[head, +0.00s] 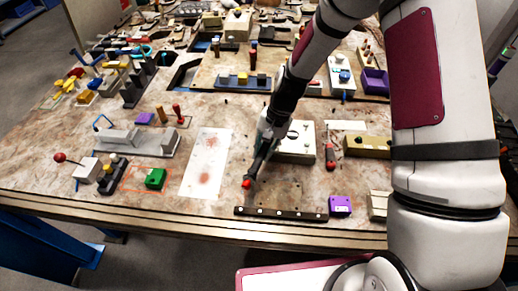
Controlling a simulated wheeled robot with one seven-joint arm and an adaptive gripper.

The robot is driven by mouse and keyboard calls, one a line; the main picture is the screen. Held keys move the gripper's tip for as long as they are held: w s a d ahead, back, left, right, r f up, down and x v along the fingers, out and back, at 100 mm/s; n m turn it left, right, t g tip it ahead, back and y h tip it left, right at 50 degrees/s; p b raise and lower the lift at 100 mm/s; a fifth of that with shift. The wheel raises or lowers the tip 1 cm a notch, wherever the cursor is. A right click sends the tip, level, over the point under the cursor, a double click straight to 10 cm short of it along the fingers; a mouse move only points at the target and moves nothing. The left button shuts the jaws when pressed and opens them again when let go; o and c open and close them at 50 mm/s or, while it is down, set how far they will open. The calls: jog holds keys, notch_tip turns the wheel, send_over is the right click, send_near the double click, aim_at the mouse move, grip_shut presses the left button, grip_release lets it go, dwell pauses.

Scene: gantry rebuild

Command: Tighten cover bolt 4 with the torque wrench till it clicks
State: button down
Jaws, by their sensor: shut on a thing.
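My gripper (262,152) is low over the middle of the bench and shut on a slim dark tool with a red end (246,184), which looks like the torque wrench. The tool is small and partly hidden by the fingers. Its red end points down toward the front of the bench. A pale housing with a cover (299,146) stands just right of my gripper, and my arm hides its left part. Round dark and light spots show on its top. I cannot tell which is bolt 4, nor whether the tool touches a bolt.
A dark strip with several light spots (280,213) lies at the front edge, beside a purple box (340,206). A stained white sheet (207,160) lies flat at left. Several fixtures crowd the back.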

jog(key=shift+s+d+n+g, duration=0.15)
jog(key=shift+s+d+n, duration=0.1)
jog(key=shift+d+n, duration=0.3)
jog(key=shift+s+d+n+g, duration=0.2)
jog(key=shift+d+n, duration=0.15)
jog(key=shift+d, duration=0.35)
jog(key=shift+s+d+n+g+h, duration=0.2)
jog(key=shift+d+n, duration=0.4)
jog(key=shift+d, duration=0.2)
jog(key=shift+s+d+n+g+h, duration=0.1)
jog(key=shift+s+d+n+h, duration=0.1)
jog(key=shift+d+n, duration=0.5)
jog(key=shift+d+n+b, duration=0.35)
jog(key=shift+d+n, duration=0.75)
jog(key=shift+d, duration=0.6)
jog(key=shift+w+d+n+g+h+b, duration=0.15)
jog(key=shift+d+n+g+h+b, duration=0.1)
jog(key=shift+d+n, duration=0.45)
jog(key=shift+w+d+n+g+h+b, duration=0.2)
jog(key=shift+d+n, duration=0.3)
jog(key=shift+d, duration=0.35)
jog(key=shift+s+a+m+y+p, duration=0.15)
jog(key=shift+s+a+m+p, duration=0.1)
jog(key=shift+a+m, duration=0.5)
jog(key=shift+s+a+m+y+p, duration=0.1)
jog(key=shift+s+a+m+p, duration=0.25)
jog(key=shift+a, duration=0.55)
jog(key=shift+w, duration=0.15)
